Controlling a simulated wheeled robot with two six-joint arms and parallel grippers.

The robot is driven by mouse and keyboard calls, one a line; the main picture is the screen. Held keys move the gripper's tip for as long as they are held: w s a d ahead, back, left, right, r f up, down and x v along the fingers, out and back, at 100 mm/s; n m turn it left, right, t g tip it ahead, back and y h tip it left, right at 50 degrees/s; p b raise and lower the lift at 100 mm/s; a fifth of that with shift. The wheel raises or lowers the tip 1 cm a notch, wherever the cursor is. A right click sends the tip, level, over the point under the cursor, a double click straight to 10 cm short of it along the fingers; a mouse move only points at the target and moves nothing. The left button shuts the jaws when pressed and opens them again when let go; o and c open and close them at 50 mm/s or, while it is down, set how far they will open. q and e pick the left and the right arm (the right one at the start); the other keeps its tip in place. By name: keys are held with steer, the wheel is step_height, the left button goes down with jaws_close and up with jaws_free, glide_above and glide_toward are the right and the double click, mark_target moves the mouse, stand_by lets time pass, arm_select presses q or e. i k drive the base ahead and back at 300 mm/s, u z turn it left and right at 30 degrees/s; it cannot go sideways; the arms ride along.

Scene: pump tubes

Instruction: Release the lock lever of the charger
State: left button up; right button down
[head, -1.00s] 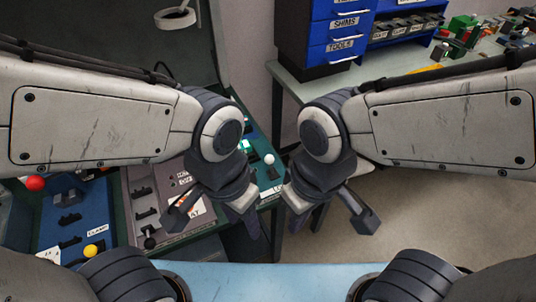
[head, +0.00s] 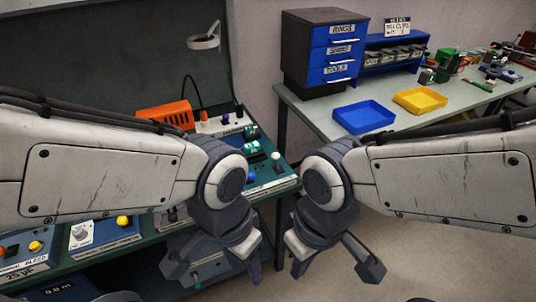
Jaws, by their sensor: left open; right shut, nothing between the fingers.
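I cannot pick out the charger or its lock lever for certain. A green bench on the left carries a panel with a white ball-topped lever (head: 276,156), a blue knob (head: 250,177) and green parts (head: 251,133). My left arm covers part of this bench. My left gripper (head: 249,268) is open and empty, pointing down in front of the bench. Neither gripper visibly touches anything.
An orange box (head: 165,116) stands at the back of the bench. A dial box (head: 82,236) is at the lower left. A second table (head: 310,112) holds blue drawers (head: 337,52), a blue tray (head: 363,117) and a yellow tray (head: 420,100). Floor (head: 430,265) is clear at right.

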mark_target(276, 155)
steer(key=z, duration=0.15)
steer(key=i, duration=1.15)
steer(key=u, duration=0.3)
